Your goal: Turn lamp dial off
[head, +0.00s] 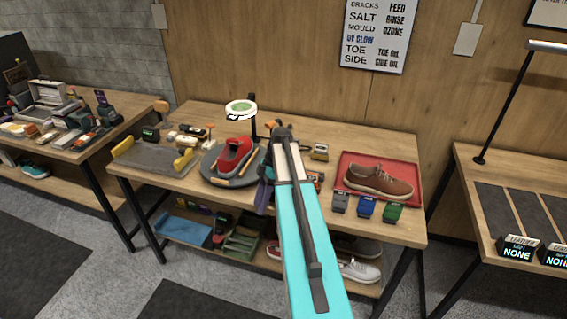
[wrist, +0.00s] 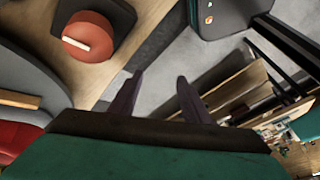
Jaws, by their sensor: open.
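A round red dial (wrist: 84,42) with a pale bar marker sits on a black base (wrist: 112,14) near the table edge, at the upper left of the wrist view. I take it to be the lamp dial; in the head view my arm hides that spot. My gripper (wrist: 160,76) is open and empty, its two dark fingers apart. The dial is to the left of the fingers, not between them. The lamp (head: 241,108) has a green-lit ring head on a dark post (head: 253,130) at the back of the middle table.
A red shoe (head: 235,153) sits on a grey round turntable (head: 212,173) left of my arm. A brown shoe (head: 378,182) lies in a red tray (head: 347,160) to the right. Several small coloured boxes (head: 366,207) line the front edge.

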